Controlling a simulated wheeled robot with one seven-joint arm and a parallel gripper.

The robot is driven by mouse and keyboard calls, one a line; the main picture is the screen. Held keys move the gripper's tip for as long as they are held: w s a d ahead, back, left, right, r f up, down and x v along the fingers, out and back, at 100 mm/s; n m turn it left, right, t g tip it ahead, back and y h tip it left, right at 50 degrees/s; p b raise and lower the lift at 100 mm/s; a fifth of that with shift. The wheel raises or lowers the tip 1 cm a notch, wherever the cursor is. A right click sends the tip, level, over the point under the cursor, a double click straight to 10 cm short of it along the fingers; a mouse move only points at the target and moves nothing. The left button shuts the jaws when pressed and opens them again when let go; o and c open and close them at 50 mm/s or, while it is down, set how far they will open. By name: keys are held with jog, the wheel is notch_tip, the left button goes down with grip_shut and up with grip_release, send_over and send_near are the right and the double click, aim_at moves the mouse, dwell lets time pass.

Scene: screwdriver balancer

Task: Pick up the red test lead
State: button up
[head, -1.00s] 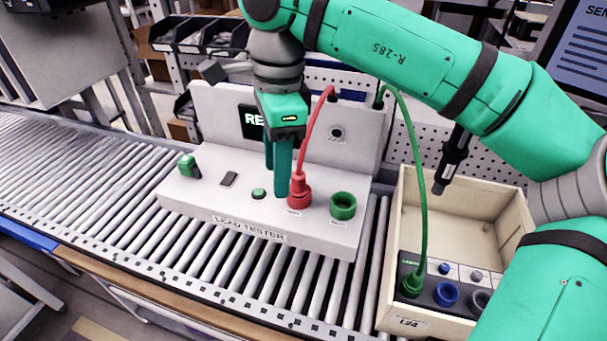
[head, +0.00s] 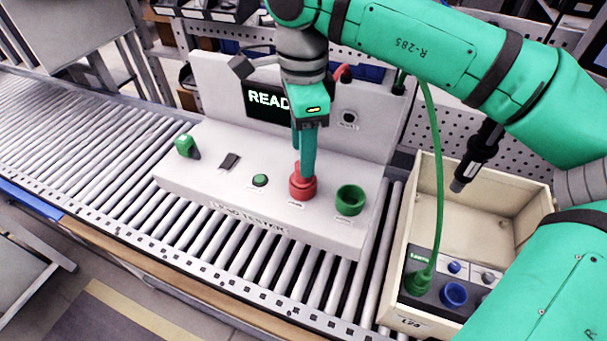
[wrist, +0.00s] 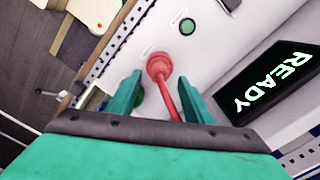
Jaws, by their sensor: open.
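The red test lead's plug (head: 302,187) stands in its socket on the white lead tester (head: 225,193), left of an empty green socket ring (head: 350,200). My gripper (head: 304,172) points down at the plug in the head view and hides most of the red cable. In the wrist view my gripper (wrist: 160,98) is open, with its green fingers to either side of the red cable. The red plug (wrist: 159,66) shows just beyond the fingertips there. I cannot tell whether a finger touches the lead.
The tester screen (head: 265,101) reads READY. A green lead (head: 419,279) is plugged into a panel in the beige crate (head: 430,200) at the right. A green button (head: 260,180) lies left of the red plug. The roller conveyor (head: 90,150) is clear at the left.

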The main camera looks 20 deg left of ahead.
notch_tip(320, 180, down, 5)
jog(key=shift+s+r, duration=0.1)
jog(key=shift+r, duration=0.05)
jog(key=shift+f, duration=0.2)
jog(key=shift+a, duration=0.15)
jog(key=c, duration=1.2)
